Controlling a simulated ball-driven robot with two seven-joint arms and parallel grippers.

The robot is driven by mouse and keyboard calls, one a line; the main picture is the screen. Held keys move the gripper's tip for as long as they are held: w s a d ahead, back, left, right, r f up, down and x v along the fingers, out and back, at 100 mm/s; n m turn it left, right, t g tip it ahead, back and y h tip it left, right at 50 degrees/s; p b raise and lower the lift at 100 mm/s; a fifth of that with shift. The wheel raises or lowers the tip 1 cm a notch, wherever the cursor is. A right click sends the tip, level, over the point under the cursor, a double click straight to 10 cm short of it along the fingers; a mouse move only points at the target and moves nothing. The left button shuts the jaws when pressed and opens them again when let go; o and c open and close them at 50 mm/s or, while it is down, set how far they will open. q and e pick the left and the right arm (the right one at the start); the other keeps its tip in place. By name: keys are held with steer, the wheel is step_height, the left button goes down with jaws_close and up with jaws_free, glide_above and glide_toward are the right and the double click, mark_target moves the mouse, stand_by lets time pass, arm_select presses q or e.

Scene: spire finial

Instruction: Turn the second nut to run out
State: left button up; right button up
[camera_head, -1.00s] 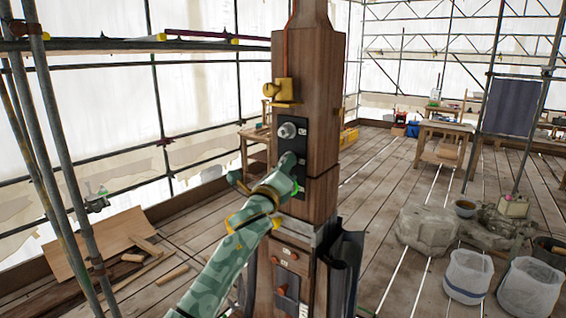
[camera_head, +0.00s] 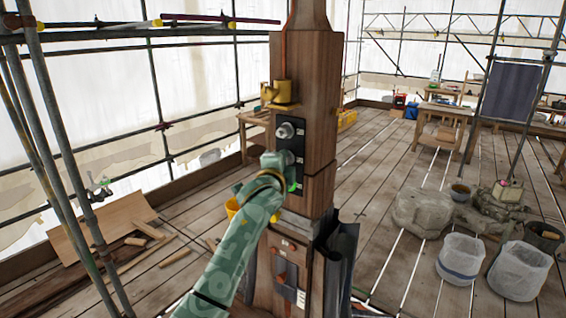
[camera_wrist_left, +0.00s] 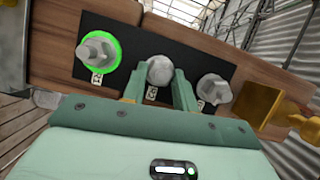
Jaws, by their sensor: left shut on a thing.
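A black plate (camera_head: 298,150) is fixed to the wooden post (camera_head: 312,110) and bears three grey nuts in a row. In the head view the upper nut (camera_head: 285,131) stands clear. The second, middle nut (camera_wrist_left: 160,71) sits between the fingers of my left gripper (camera_wrist_left: 162,86) in the left wrist view, and the gripper is shut on it. A nut with a glowing green ring (camera_wrist_left: 97,50) is at the left of that view, and the upper nut (camera_wrist_left: 213,88) is at the right. In the head view my left gripper (camera_head: 284,160) hides the middle nut. My right gripper is not in view.
A yellow bracket (camera_head: 282,93) juts from the post above the plate. Dark sheeting (camera_head: 340,265) hangs at the post's lower right. Scaffold poles (camera_head: 50,150) stand at the left. Stone and white buckets (camera_head: 461,257) stand on the boards at the right.

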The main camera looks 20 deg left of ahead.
arm_select(q)
steer(key=shift+w+a+f+n+g+h+b, duration=0.2)
steer(key=shift+n+g+h+b, duration=0.3)
steer(key=shift+n+h, duration=3.05)
steer(key=shift+a+f+n+g+h+b, duration=0.25)
steer(key=shift+n+g+h, duration=0.55)
steer(key=shift+n, duration=5.3)
steer(key=shift+w+a+f+n+g+h+b, duration=0.1)
steer(key=shift+a+n+g+h+b, duration=0.25)
steer(key=shift+n+h, duration=3.25)
steer(key=shift+r+n+y, duration=0.1)
steer(key=shift+n+y, duration=1.05)
steer(key=shift+n, duration=0.4)
steer(key=o, duration=1)
steer(key=shift+c, duration=0.2)
steer(key=shift+r, duration=0.15)
